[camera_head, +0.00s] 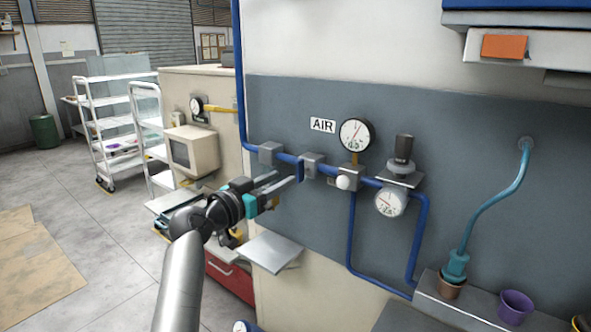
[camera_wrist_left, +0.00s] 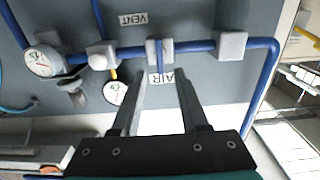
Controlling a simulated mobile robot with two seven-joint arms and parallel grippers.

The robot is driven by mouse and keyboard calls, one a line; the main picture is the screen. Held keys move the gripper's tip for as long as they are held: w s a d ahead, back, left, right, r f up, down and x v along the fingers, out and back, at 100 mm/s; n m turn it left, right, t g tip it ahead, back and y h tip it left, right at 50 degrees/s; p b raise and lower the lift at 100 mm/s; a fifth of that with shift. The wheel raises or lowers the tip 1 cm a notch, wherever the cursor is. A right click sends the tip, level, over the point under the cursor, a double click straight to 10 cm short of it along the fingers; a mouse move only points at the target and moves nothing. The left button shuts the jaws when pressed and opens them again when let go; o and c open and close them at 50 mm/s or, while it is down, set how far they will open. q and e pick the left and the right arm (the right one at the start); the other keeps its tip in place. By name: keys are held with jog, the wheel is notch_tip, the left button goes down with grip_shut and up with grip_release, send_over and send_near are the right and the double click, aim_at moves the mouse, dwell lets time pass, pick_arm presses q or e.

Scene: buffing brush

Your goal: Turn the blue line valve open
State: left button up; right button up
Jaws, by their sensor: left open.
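The blue air line (camera_head: 275,155) runs along the grey wall panel. In the left wrist view, the two fingertips (camera_wrist_left: 160,73) stand apart on either side of the lever (camera_wrist_left: 154,53). I cannot tell whether either finger touches it. My right gripper is not in view.
An "AIR" label (camera_head: 323,125), a pressure gauge (camera_head: 356,134) and a regulator (camera_head: 403,150) with a lower gauge (camera_head: 391,202) sit to the right. A metal shelf (camera_head: 272,250) juts out below the gripper. White carts (camera_head: 108,125) stand at left.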

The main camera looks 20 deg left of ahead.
aim_at(297, 171)
pick_arm(q)
jog(key=shift+x, duration=3.25)
jog(key=shift+f, duration=0.1)
grip_shut()
